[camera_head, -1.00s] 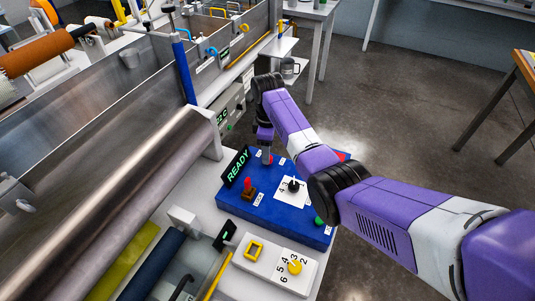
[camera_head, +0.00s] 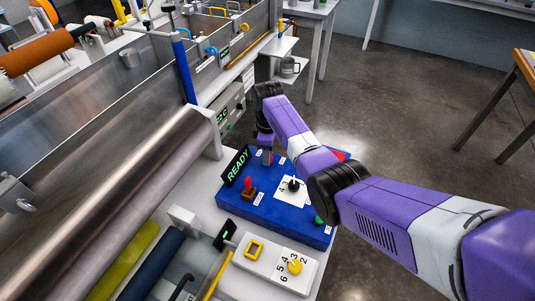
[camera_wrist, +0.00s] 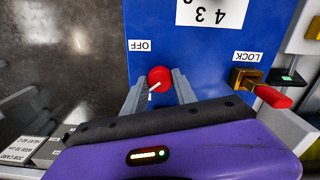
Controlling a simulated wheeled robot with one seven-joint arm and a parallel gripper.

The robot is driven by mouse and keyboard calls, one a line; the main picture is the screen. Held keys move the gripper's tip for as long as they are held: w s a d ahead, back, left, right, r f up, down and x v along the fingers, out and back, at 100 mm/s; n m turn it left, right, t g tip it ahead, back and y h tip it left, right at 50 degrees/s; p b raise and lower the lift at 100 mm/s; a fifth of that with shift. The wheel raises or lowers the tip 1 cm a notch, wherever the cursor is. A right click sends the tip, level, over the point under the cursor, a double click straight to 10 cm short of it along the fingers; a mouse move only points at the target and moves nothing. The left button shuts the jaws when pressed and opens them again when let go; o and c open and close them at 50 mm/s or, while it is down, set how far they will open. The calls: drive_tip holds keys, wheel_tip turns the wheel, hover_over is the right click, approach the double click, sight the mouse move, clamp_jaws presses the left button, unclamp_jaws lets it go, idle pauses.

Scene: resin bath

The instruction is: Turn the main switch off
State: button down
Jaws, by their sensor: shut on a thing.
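In the head view my gripper (camera_head: 266,157) reaches down to the far left part of the blue panel (camera_head: 262,208), and the knob is mostly hidden there.
A red-handled lever (camera_head: 248,184) on a brass base, labelled LOCK in the wrist view, stands near the knob. A black dial (camera_head: 293,185) on a white plate and a green button (camera_head: 319,220) share the panel. A READY display (camera_head: 236,166) stands at its left edge.

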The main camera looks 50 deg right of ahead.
drive_tip(key=m+p, duration=0.1)
drive_tip(key=m, duration=0.3)
drive_tip(key=shift+r, duration=0.1)
drive_tip(key=m+p, duration=0.1)
drive_tip(key=m, duration=0.9)
drive_tip(key=shift+p, duration=0.3)
drive_tip(key=shift+m, duration=1.9)
drive_tip(key=c, duration=1)
unclamp_jaws()
